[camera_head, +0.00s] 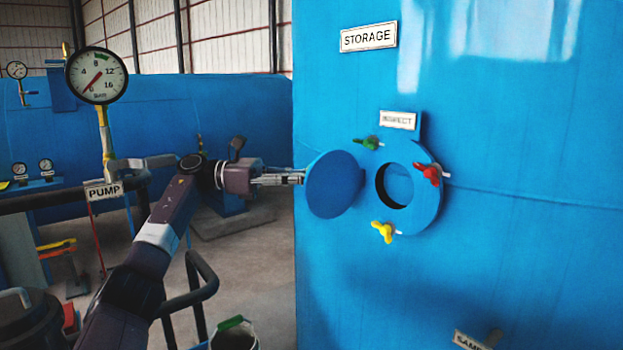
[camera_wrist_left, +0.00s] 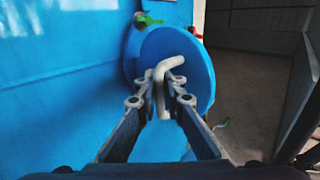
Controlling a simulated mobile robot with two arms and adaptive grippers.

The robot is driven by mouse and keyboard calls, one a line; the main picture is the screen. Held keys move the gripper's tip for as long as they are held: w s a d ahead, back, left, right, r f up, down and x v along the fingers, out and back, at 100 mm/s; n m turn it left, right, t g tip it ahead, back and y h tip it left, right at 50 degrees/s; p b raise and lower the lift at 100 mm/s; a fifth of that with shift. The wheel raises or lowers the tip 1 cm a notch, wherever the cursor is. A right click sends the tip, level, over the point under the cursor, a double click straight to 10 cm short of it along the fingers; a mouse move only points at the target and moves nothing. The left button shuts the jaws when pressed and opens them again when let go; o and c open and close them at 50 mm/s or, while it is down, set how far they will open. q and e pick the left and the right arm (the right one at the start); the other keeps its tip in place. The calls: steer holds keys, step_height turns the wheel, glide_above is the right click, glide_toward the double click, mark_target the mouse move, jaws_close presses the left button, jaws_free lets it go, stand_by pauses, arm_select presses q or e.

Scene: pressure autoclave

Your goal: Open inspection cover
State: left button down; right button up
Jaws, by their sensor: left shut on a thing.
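The round blue inspection cover (camera_head: 335,185) stands swung out to the left of its port on the blue storage tank (camera_head: 520,240). The port's flange (camera_head: 428,200) shows a dark round opening (camera_head: 397,186). Green (camera_head: 366,143), red (camera_head: 428,173) and yellow (camera_head: 382,231) wing nuts sit around the flange, turned outward. My left gripper (camera_head: 300,178) is at the cover's left side. In the left wrist view its fingers (camera_wrist_left: 160,98) are shut on the pale bent handle (camera_wrist_left: 178,63) of the cover (camera_wrist_left: 203,75). My right gripper is not in view.
An "INSPECT" label (camera_head: 398,120) is above the port and a "STORAGE" label (camera_head: 368,37) higher up. A pump gauge (camera_head: 96,76) and dark pipes stand at the left. A bucket (camera_head: 235,335) is on the floor below. Open floor (camera_head: 262,265) lies left of the tank.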

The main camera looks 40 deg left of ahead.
arm_select(q)
steer(key=shift+w+a+f, duration=0.1)
steer(key=shift+a, duration=0.15)
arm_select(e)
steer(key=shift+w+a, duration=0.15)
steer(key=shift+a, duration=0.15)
arm_select(q)
steer(key=c, duration=2.1)
jaws_free()
steer(key=shift+a, duration=0.25)
steer(key=shift+d, duration=0.1)
steer(key=shift+v, duration=6.1)
